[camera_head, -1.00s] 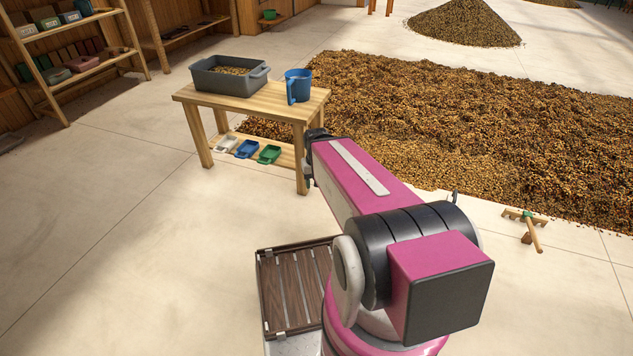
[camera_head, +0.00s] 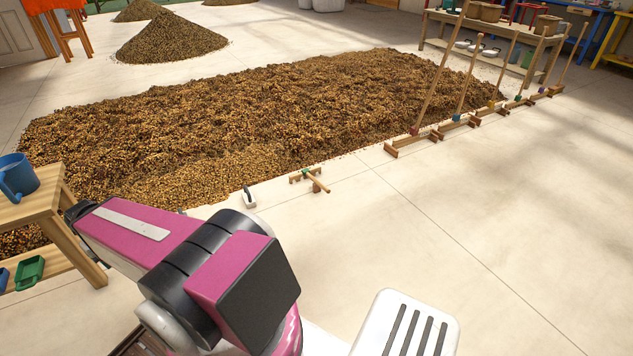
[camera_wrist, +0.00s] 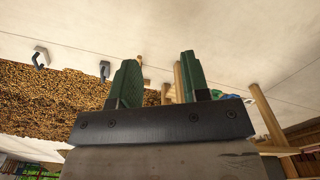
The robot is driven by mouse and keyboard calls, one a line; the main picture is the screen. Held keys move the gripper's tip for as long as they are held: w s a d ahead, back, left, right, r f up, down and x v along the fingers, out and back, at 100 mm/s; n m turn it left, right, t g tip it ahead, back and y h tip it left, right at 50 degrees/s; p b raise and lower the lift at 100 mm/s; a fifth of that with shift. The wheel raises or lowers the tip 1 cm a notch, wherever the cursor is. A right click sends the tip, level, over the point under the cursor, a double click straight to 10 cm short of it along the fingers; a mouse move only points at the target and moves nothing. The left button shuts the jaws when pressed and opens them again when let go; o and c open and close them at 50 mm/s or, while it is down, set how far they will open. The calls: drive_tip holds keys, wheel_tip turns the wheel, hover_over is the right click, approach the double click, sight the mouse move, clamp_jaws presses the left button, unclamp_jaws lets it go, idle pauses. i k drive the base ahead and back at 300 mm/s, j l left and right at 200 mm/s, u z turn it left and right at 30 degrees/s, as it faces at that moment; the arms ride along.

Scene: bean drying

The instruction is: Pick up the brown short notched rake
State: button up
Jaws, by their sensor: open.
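A short-handled wooden rake (camera_head: 310,179) lies on the pale floor at the near edge of the bean bed, in the middle of the head view. It has a green collar, and a brown block shows close beside its handle. Its teeth are too small to make out. My gripper (camera_wrist: 160,70) shows in the wrist view with its two green fingers apart and nothing held. Wooden posts show behind the fingers. In the head view my arm hides the gripper. I do not clearly make out the rake in the wrist view.
Long-handled rakes (camera_head: 432,135) stand in a row along the bed's right side. A small pale, dark-topped object (camera_head: 249,197) lies left of the short rake. A wooden table (camera_head: 57,204) with a blue jug (camera_head: 18,177) stands at left. Floor at front right is clear.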

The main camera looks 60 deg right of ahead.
sight(316, 183)
drive_tip(key=z, duration=2.25)
drive_tip(key=u, duration=0.4)
drive_tip(key=l+u, duration=0.95)
drive_tip(key=l, duration=0.2)
drive_tip(key=k+l+u, duration=0.1)
drive_tip(key=l, duration=0.35)
drive_tip(key=k+l, duration=0.1)
drive_tip(key=l, duration=0.3)
drive_tip(key=k+l+u, duration=0.15)
drive_tip(key=l, duration=0.25)
drive_tip(key=l+u, duration=0.1)
drive_tip(key=l, duration=0.35)
drive_tip(key=k+l, duration=0.2)
drive_tip(key=l, duration=0.2)
drive_tip(key=k+l+u, duration=0.15)
drive_tip(key=l, duration=0.25)
drive_tip(key=k+l, duration=0.1)
drive_tip(key=l, duration=0.25)
drive_tip(key=k+l, duration=0.15)
drive_tip(key=l, duration=0.25)
drive_tip(key=k+l, duration=0.1)
drive_tip(key=l, duration=0.25)
drive_tip(key=k+l, duration=0.15)
drive_tip(key=l, duration=0.2)
